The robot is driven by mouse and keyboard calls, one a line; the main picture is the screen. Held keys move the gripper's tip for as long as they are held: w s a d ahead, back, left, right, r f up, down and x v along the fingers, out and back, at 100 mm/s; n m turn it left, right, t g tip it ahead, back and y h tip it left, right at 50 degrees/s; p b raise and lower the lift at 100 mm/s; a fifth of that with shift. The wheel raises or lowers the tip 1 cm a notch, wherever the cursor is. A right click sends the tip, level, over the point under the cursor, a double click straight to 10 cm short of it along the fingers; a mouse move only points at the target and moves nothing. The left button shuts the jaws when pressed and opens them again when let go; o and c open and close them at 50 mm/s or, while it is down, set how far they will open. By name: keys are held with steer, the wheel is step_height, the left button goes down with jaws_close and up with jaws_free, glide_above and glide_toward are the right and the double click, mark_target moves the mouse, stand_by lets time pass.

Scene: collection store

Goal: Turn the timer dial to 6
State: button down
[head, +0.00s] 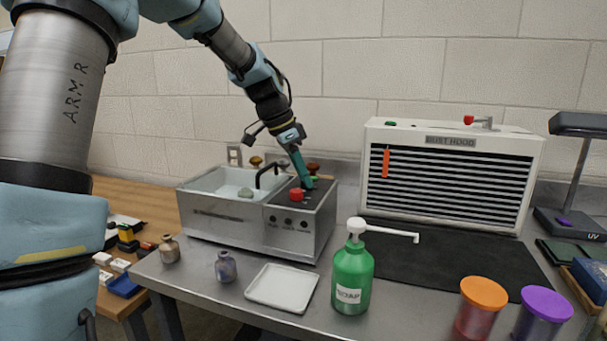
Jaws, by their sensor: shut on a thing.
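My gripper (307,186) reaches down from the upper left onto the dark top panel (313,196) at the right end of the metal sink unit (225,217). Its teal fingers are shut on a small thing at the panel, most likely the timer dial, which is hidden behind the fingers. The dial's numbers and pointer are too small and covered to read. A red knob (296,194) stands just left of the fingertips. Several small dark knobs (287,221) sit on the unit's front face.
A black tap (267,171) stands close left of my gripper. The white dust hood (450,170) stands right. A green soap bottle (352,275), a white tray (283,287), two small jars (225,267) (169,249), and orange-lidded (484,292) and purple-lidded (546,303) containers stand in front.

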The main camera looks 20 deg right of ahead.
steer(key=m, duration=0.2)
steer(key=m+g+p, duration=0.1)
steer(key=shift+w+m, duration=0.2)
steer(key=shift+m, duration=0.2)
steer(key=shift+w+m+g+y+p, duration=0.1)
steer(key=shift+m+g+y+p, duration=0.4)
steer(key=shift+m, duration=0.4)
steer(key=shift+m+g+y+p, duration=0.25)
steer(key=shift+m+p, duration=0.3)
steer(key=shift+m, duration=0.35)
steer(key=shift+f, duration=0.1)
steer(key=c, duration=0.5)
jaws_free()
steer(key=shift+d, duration=0.1)
steer(key=shift+c, duration=0.2)
steer(key=b+v, duration=0.2)
steer(key=v, duration=0.9)
steer(key=shift+f, duration=0.1)
